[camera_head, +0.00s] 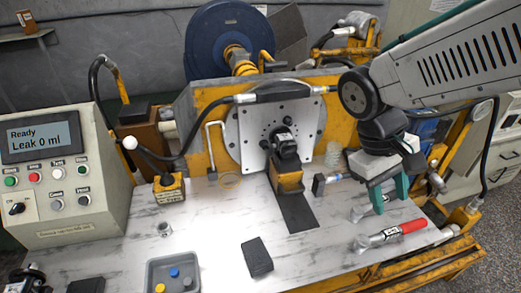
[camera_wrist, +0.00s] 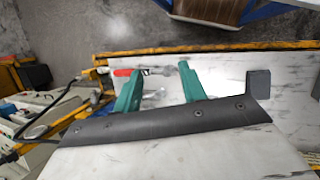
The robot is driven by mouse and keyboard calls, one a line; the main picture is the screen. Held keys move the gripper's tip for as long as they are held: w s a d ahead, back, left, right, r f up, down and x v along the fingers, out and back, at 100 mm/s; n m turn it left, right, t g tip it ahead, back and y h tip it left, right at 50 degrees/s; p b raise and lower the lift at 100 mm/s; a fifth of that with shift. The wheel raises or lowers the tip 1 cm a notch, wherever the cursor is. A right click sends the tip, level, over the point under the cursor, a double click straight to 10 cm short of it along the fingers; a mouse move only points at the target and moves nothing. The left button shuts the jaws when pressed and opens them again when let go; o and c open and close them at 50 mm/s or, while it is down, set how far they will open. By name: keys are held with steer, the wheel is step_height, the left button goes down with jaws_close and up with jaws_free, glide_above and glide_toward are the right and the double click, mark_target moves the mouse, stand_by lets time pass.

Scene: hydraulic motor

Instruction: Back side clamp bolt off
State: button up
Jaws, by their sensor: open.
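The dark hydraulic motor (camera_head: 284,145) sits against the light mounting plate (camera_head: 250,140), above a yellow support block (camera_head: 288,182). Small dark bolt heads show on the plate around it, but I cannot tell which is the back side clamp bolt. My gripper (camera_head: 390,196) is to the right of the motor, above the right part of the table, with its teal fingers pointing down. In the wrist view its fingers (camera_wrist: 160,70) are apart, and I see nothing held between them.
A red-handled tool (camera_head: 398,231) lies on the marble-look table at the front right. A dark block (camera_head: 257,257) and a grey tray (camera_head: 151,276) with coloured pieces are at the front. A control box (camera_head: 62,170) reading "Leak 0 ml" stands left. Hoses (camera_head: 190,135) cross left of the plate.

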steer(key=w+a+f+n+t+h, duration=0.1)
steer(key=w+a+f+n+h, duration=0.15)
steer(key=w+f, duration=0.2)
steer(key=w+a+f+n+t+h, duration=0.1)
steer(key=w+a+f+h, duration=0.2)
steer(key=w, duration=0.3)
steer(key=n+t, duration=0.5)
steer(key=t, duration=1.1)
glide_toward(264, 145)
steer(key=f, duration=0.1)
steer(key=w+d+y, duration=0.1)
steer(key=w+d, duration=0.3)
steer(key=w, duration=0.3)
steer(key=shift+m, duration=0.35)
steer(key=shift+w+d+r, duration=0.1)
steer(key=shift+w+d, duration=0.05)
steer(key=shift+c, duration=0.2)
jaws_close()
